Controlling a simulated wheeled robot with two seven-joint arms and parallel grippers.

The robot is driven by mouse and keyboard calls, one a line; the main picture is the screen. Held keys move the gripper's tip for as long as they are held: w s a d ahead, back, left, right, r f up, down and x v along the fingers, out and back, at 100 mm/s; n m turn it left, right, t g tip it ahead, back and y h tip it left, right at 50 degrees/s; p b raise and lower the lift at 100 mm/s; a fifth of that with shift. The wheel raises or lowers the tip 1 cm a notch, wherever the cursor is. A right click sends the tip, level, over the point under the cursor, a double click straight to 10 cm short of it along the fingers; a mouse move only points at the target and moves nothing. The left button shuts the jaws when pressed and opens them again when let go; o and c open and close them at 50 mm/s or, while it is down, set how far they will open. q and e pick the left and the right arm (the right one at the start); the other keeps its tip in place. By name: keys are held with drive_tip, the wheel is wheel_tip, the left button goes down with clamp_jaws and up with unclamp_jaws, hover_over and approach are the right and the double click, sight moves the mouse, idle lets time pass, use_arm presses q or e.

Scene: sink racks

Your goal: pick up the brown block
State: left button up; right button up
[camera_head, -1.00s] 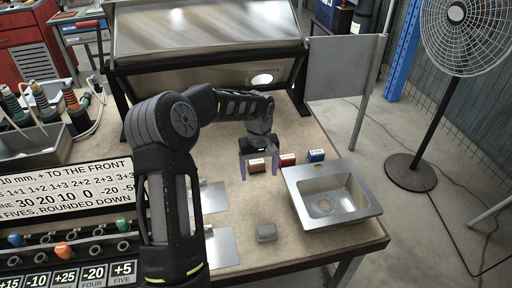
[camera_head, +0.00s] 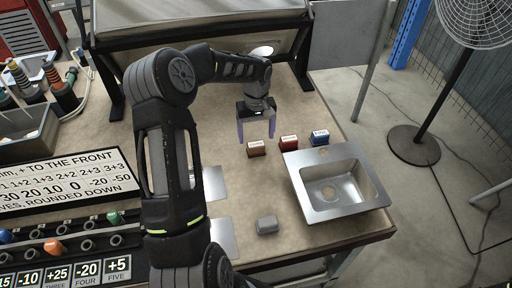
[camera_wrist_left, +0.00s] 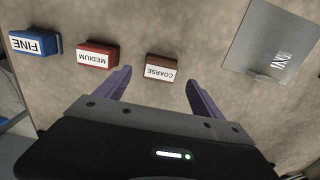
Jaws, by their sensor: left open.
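The brown block (camera_head: 257,149), labelled COARSE, sits on the table left of the red and blue blocks. It also shows in the left wrist view (camera_wrist_left: 161,69), lying ahead of and between the two finger tips. My left gripper (camera_head: 256,134) is open and empty, with its purple fingers just behind the brown block in the head view. The block appears apart from both fingers; their height over the table is hard to tell. My right gripper is not in view.
The red block (camera_head: 288,143) labelled MEDIUM and the blue block (camera_head: 319,138) stand to the right. A metal sink (camera_head: 340,180) lies in front of them. A small grey block (camera_head: 266,224) and flat metal plates (camera_head: 214,183) are nearer. A slanted panel (camera_head: 200,22) stands behind.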

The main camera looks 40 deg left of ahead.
sight(256, 144)
use_arm(q)
drive_tip(key=shift+f, duration=0.2)
drive_tip(key=shift+f+p, duration=0.95)
drive_tip(key=shift+f, duration=1.65)
drive_tip(key=c, duration=1.5)
drive_tip(key=shift+r, duration=0.1)
